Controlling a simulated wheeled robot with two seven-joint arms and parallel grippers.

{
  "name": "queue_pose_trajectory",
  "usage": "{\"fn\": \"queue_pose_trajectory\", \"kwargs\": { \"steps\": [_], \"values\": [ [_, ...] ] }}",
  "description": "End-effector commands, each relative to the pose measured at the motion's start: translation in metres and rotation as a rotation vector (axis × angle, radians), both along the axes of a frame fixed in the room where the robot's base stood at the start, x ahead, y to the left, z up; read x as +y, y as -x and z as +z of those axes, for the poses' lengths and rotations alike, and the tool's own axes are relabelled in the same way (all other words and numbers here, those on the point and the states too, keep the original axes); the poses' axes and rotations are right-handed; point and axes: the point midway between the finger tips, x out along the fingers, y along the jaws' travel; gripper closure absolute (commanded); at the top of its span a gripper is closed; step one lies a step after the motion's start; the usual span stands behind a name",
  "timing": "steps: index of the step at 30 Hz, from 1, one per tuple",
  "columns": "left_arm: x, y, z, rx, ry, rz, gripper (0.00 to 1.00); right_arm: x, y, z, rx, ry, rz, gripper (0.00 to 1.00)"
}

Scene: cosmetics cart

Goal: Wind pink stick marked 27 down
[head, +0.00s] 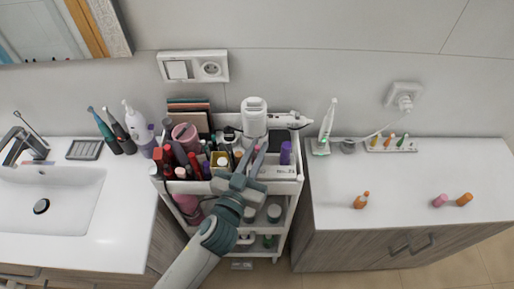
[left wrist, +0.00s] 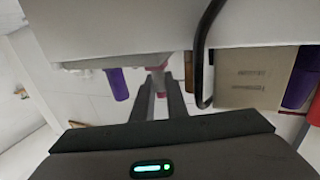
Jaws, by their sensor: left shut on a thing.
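My left gripper (head: 249,160) reaches in over the top tier of the white cart. In the left wrist view its two fingers (left wrist: 160,88) come close together on a pink stick (left wrist: 157,67). A small pink bit of the stick (head: 257,149) shows by the fingertips in the head view. The fingers and arm hide most of the stick, and I cannot read a number on it or tell how far it is wound out.
The crowded cart (head: 284,187) holds red tubes, bottles and a purple bottle (head: 285,152) right of my gripper. A white hair dryer (head: 254,118) stands just behind.

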Motion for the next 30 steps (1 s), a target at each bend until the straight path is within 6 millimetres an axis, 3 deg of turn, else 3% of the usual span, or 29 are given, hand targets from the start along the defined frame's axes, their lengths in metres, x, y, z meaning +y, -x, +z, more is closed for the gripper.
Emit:
{"fn": "queue_pose_trajectory", "kwargs": {
  "steps": [14,15,17,30],
  "values": [
    [0.0001,-0.0007,0.0004,-0.001,-0.001,-0.026,1.0,0.0002,-0.0002,0.0012,0.0,0.0,0.0,0.58],
    [0.0001,-0.0007,0.0004,-0.001,-0.001,-0.026,0.82,0.0002,-0.0002,0.0012,0.0,0.0,0.0,0.58],
    [0.0001,-0.0007,0.0003,-0.001,-0.001,-0.025,0.68,0.0002,-0.0002,0.0012,0.0,0.0,0.0,0.58],
    [0.0021,-0.0018,0.0002,-0.002,-0.003,-0.021,0.68,0.0004,0.0,0.0012,0.0,0.0,0.0,0.58]
  ]
}}
